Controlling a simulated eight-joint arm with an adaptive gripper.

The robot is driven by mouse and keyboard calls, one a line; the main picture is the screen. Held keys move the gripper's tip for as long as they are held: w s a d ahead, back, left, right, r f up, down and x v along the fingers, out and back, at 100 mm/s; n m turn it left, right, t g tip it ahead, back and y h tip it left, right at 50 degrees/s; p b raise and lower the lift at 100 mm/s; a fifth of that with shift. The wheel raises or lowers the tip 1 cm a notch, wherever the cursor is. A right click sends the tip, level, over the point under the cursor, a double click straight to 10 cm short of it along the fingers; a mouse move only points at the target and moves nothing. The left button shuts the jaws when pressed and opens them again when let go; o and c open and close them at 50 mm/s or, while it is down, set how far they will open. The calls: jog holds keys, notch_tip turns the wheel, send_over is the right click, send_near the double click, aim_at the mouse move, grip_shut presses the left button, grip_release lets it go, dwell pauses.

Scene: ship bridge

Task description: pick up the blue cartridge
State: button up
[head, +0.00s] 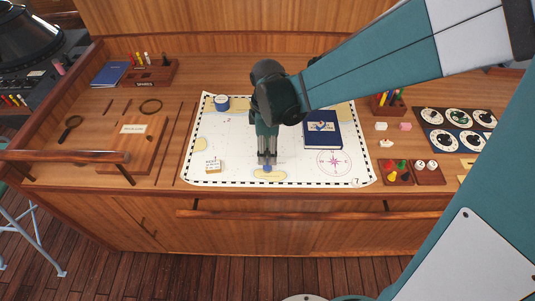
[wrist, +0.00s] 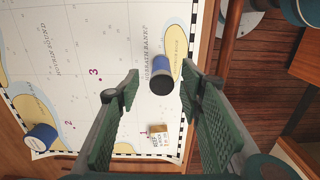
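The blue cartridge (wrist: 161,74), a short blue cylinder with a dark end, is on the chart in the wrist view. In the head view a small blue part of it (head: 267,168) shows just below my gripper (head: 267,156). In the wrist view my gripper (wrist: 161,72) is open, with one green finger on each side of the cartridge. A gap shows between each finger and the cartridge, and nothing is held. I cannot tell how far the fingertips are above the chart.
The chart (head: 230,140) covers the middle of the wooden desk. A blue round tin (head: 221,102), a small note block (head: 213,166) and a dark blue book (head: 322,131) lie on it. A raised wooden rail (head: 310,215) runs along the front edge. Trays with coloured pieces (head: 397,177) stand right.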

jog(key=shift+f, duration=1.35)
jog(key=shift+f, duration=0.1)
jog(key=shift+s+f, duration=0.1)
jog(key=shift+f, duration=2.4)
jog(key=c, duration=1)
